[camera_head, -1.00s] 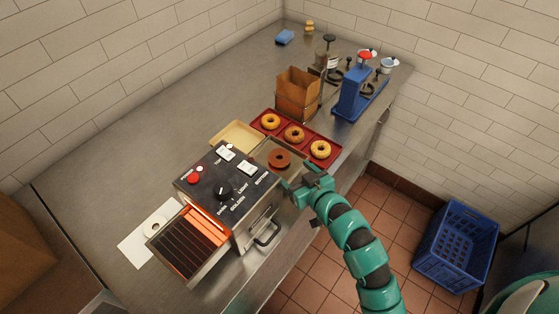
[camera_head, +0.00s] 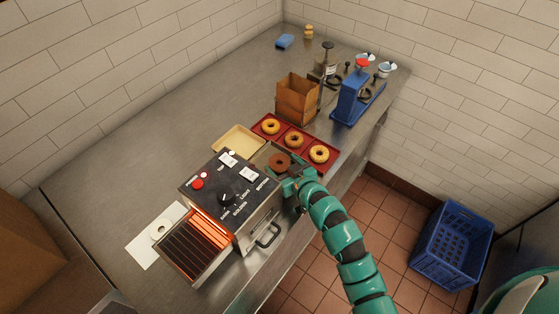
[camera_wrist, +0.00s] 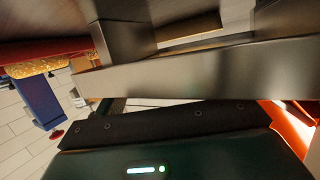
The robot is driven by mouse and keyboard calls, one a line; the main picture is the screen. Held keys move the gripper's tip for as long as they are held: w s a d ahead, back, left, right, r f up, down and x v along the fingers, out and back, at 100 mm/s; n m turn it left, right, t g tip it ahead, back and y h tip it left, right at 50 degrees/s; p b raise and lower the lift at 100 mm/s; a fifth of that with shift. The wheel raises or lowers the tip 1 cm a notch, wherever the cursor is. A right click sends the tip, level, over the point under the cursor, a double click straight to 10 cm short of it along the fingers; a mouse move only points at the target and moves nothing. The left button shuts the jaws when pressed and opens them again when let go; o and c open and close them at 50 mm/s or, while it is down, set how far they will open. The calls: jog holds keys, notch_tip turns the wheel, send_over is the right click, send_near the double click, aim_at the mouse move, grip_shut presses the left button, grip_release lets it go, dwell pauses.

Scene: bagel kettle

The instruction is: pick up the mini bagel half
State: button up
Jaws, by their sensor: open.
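A brown ring (camera_head: 279,162), which looks like the mini bagel half, lies cut side unclear in the metal tray at the back end of the toaster (camera_head: 226,192). My gripper (camera_head: 290,176) is open and empty, low at the tray's right side and just in front of the ring. It overlaps the ring's lower edge in the head view, so I cannot tell whether they touch. In the wrist view a metal edge (camera_wrist: 190,75) crosses close in front, and the brown ring cannot be made out.
A red tray (camera_head: 280,141) with three seeded bagels stands behind. A cream tray (camera_head: 238,139) lies to its left. A pale ring (camera_head: 160,229) lies on white paper by the toaster's glowing conveyor (camera_head: 203,240). A blue crate (camera_head: 452,245) stands on the floor.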

jog(key=c, duration=0.7)
jog(key=shift+c, duration=0.2)
jog(key=shift+r, duration=0.1)
